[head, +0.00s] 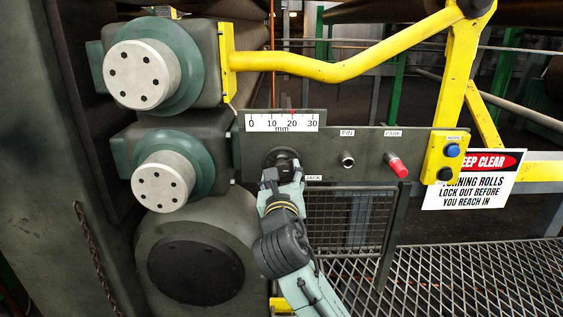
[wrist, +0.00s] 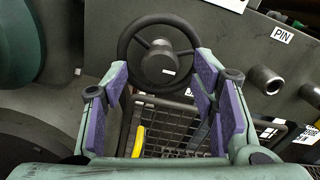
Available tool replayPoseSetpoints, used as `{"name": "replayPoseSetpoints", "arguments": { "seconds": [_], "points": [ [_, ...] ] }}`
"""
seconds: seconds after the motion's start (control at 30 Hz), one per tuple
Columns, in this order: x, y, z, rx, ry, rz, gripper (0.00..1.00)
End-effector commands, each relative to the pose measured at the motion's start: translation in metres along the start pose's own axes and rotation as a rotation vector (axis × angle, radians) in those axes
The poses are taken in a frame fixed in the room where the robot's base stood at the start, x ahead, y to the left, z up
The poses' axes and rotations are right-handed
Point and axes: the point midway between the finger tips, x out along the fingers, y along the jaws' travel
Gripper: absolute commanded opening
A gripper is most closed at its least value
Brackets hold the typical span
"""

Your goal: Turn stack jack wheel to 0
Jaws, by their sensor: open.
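The stack jack wheel is a black spoked handwheel (head: 283,155) on the dark panel, left of the JACK label (head: 313,178). In the wrist view the wheel (wrist: 161,20) shows nearly whole, with its hub in the middle. The white mm scale (head: 282,123) above it runs from 0 to 30, and its red pointer (head: 292,112) stands at about 20. My gripper (head: 280,178) is in front of the wheel's lower part. In the wrist view my gripper (wrist: 160,75) is open, its purple-padded fingers on either side of the wheel's lower rim. I cannot tell whether they touch it.
Right of the wheel are the PIN knob (head: 347,159), a red-capped PARK peg (head: 397,166) and a yellow button box (head: 447,158). Round roll ends (head: 153,76) are at left. A yellow guard bar (head: 340,72) crosses above. A mesh guard (head: 345,222) hangs below the panel.

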Motion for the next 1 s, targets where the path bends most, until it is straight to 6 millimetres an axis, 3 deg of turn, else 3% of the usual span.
{"name": "replayPoseSetpoints", "arguments": {
  "seconds": [0.2,0.53,1.0],
  "points": [
    [0.021,0.000,0.001,0.000,0.000,0.000,0.53],
    [0.024,0.000,0.000,0.000,-0.002,0.000,0.53],
    [0.024,0.000,0.001,0.001,-0.001,0.000,0.22]
  ]
}}
